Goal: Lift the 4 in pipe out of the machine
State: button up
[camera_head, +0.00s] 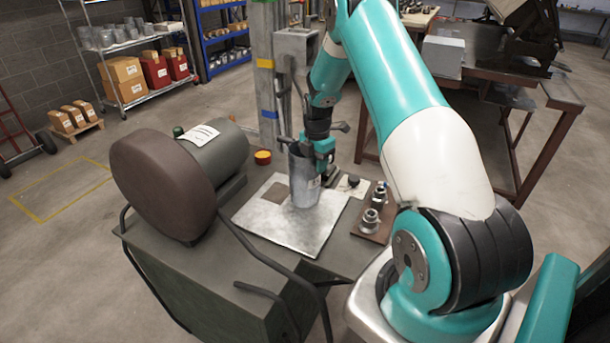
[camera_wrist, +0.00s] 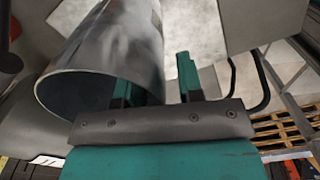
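The 4 in pipe (camera_head: 304,182) is a grey metal tube standing upright on a flat metal sheet (camera_head: 285,231) on the machine (camera_head: 212,291). In the wrist view the pipe (camera_wrist: 118,42) fills the upper left, its open mouth facing my gripper. My gripper (camera_head: 321,152) is at the pipe's upper rim. In the wrist view my gripper (camera_wrist: 154,78) has its two teal fingers apart, one inside the pipe's mouth and one outside, with the wall between them. A gap shows between the outer finger and the wall. The inner fingertip is partly hidden.
A large brown round part (camera_head: 160,185) and a green cylinder (camera_head: 218,147) are left of the pipe. Metal fittings (camera_head: 372,218) stand on a brown board at right. A blue-and-yellow-banded column (camera_head: 266,95) rises behind. A workbench (camera_head: 480,75) stands at back right.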

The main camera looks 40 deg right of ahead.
jog(key=shift+f, duration=0.2)
grip_shut()
jog(key=shift+r, duration=0.1)
